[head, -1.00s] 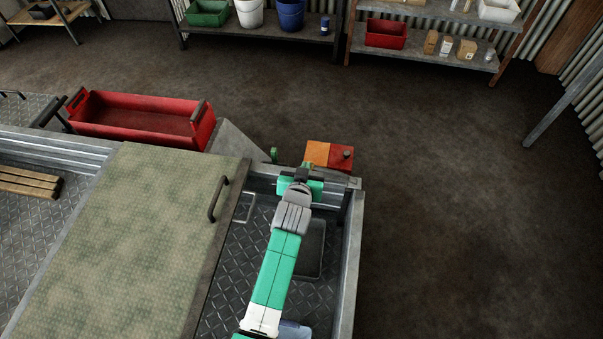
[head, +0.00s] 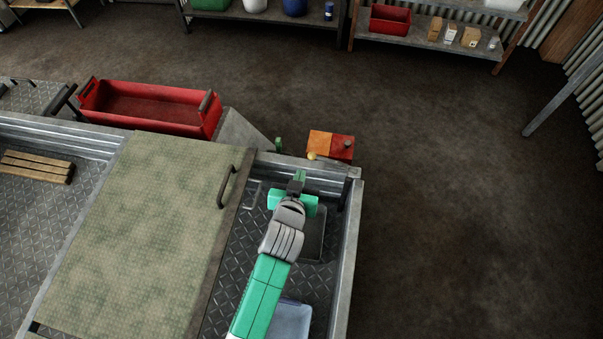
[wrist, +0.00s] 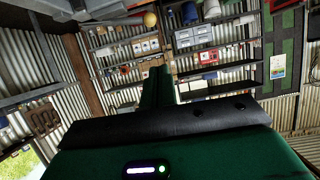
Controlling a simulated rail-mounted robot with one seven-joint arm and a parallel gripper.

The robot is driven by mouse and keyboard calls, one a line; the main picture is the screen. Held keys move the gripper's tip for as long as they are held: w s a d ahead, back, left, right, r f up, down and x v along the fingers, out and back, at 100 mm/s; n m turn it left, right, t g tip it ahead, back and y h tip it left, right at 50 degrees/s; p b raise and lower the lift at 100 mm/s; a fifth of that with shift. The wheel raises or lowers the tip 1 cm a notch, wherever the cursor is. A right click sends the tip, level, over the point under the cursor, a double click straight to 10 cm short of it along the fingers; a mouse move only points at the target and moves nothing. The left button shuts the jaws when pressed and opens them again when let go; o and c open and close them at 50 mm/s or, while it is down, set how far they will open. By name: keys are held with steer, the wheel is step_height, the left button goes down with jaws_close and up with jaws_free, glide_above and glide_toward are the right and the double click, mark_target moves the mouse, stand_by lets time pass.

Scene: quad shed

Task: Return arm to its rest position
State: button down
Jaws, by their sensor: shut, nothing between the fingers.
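My gripper (head: 299,176) is shut and empty. In the head view it is above the diamond-plate tray bed, near the bed's far right corner, just short of the orange and red box (head: 331,145) outside the far wall. A small yellow round thing (head: 311,156) shows at that box's near edge. In the wrist view the closed green fingers (wrist: 157,85) point toward the wall shelves (wrist: 160,40), with no object between them.
A green speckled lid (head: 130,235) with a dark handle (head: 226,188) covers the bed to the left. A red crate (head: 150,108) stands beyond it. A pale bluish bin (head: 290,319) lies under my arm. Wooden slats (head: 37,166) lie far left. The floor at right is clear.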

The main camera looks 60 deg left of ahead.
stand_by(0.3)
steer(key=w+d+r+m+t+h, duration=0.1)
steer(key=w+d+r+t, duration=0.3)
steer(key=r, duration=0.7)
steer(key=w+d+r+m+t, duration=0.1)
steer(key=w+d+r, duration=0.3)
steer(key=d+r, duration=0.45)
steer(key=w+d+r+m+t+h, duration=0.1)
steer(key=w+d+r+t, duration=0.2)
steer(key=r, duration=0.9)
steer(key=s+d+r+m+t+h+p, duration=0.1)
steer(key=s+d+r+m+t+h, duration=0.2)
steer(key=d+r, duration=0.55)
steer(key=s+d+r+m+t+h+p, duration=0.15)
steer(key=s+d+r, duration=0.35)
steer(key=r, duration=0.6)
steer(key=s+d+r+m+t+h+p, duration=0.1)
steer(key=s+d+r+m+t+h, duration=0.2)
steer(key=d+r, duration=0.55)
step_height(320, 180, up, 31)
steer(key=a+n+p, duration=0.1)
steer(key=a+p, duration=0.1)
steer(key=p, duration=2.7)
steer(key=shift+w+a+n, duration=0.15)
steer(key=shift+n, duration=0.2)
steer(key=shift+f, duration=0.15)
